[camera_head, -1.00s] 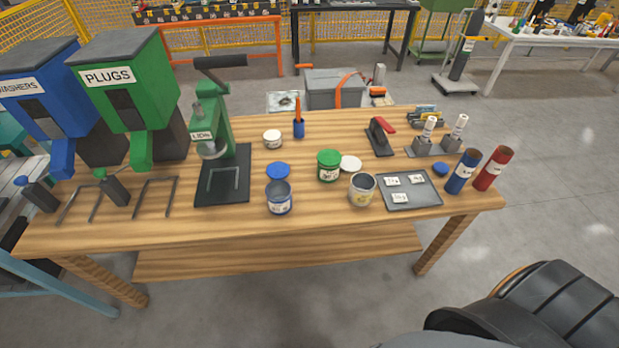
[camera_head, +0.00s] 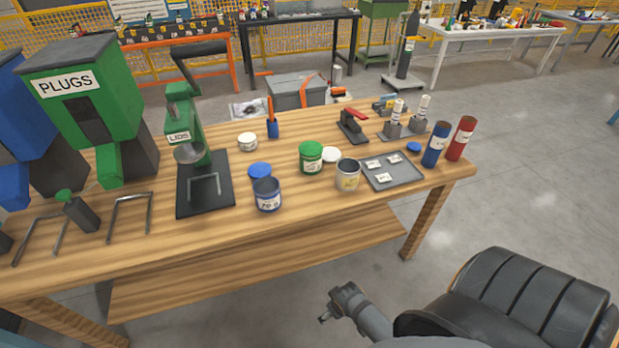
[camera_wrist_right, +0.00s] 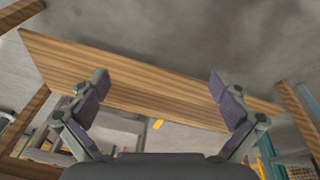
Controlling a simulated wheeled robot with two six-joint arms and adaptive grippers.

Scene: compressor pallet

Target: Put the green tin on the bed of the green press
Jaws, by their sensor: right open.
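The green tin (camera_head: 311,158), closed and with a white label, stands upright on the wooden bench near its middle. The green press (camera_head: 186,115), labelled LIDS, stands to its left. The press's black bed (camera_head: 222,170) lies flat under the ram and carries a grey U-shaped metal guide; no tin is on it. My right arm shows at the bottom of the head view, below and in front of the bench. In the right wrist view my right gripper (camera_wrist_right: 158,92) has its fingers wide apart with nothing between them. My left gripper is out of view.
An open blue tin (camera_head: 267,196) and a blue lid (camera_head: 260,171) lie between press and green tin. An open grey tin (camera_head: 347,176), a white lid (camera_head: 331,155) and a grey tray (camera_head: 392,171) are to the right. A green PLUGS bin (camera_head: 84,110) stands left of the press.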

